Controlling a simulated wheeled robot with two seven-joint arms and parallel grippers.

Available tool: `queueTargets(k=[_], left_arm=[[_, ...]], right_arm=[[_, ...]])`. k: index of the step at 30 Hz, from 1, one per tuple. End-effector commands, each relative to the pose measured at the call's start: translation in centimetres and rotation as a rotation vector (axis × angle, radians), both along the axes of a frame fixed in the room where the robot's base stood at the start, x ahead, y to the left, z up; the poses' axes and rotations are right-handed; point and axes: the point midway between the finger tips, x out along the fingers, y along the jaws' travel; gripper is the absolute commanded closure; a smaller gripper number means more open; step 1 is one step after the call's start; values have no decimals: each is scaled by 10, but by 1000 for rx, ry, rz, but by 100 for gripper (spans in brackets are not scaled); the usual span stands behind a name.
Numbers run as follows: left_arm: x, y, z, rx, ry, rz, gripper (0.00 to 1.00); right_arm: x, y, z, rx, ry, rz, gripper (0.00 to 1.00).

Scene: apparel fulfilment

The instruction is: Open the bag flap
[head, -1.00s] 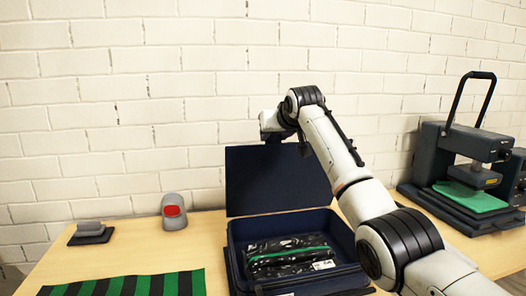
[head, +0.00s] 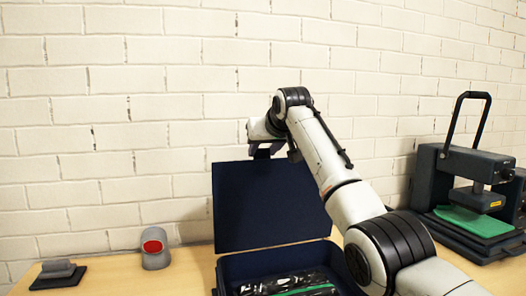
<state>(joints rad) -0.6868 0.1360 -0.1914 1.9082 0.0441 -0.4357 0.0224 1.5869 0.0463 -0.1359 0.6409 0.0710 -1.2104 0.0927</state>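The dark blue bag (head: 230,270) sits on the table with its flap (head: 265,208) standing upright at the back. A black patterned packet with a green stripe (head: 290,285) lies inside it, partly cut off by the frame's lower edge. My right arm reaches in from the right over the bag. My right gripper (head: 264,152) is at the flap's top edge and overlaps it in the view; its fingers are too small and hidden to tell whether they grip the edge. My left gripper is out of view.
A heat press with a green pad (head: 472,221) stands at the right. A grey device with a red face (head: 154,247) and a grey block on a dark base (head: 58,272) are at the left. A brick wall is behind; bare table lies left of the bag.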

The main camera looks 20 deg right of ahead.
Motion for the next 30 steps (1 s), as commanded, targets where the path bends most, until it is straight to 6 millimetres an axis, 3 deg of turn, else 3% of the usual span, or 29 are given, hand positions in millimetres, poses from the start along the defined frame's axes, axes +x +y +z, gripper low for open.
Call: queueTargets(k=[1, 4, 17, 24, 30], left_arm=[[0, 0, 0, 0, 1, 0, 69], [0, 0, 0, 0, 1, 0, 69], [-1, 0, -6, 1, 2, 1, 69], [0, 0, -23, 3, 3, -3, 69], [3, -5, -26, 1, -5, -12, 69]], right_arm=[[0, -1, 10, -2, -22, -2, 60], [0, -1, 9, -2, -19, -2, 43], [-5, 0, 6, -1, -10, 0, 42], [-37, 1, 25, 0, -15, -1, 42], [-69, 3, 45, 0, -15, -1, 42]])
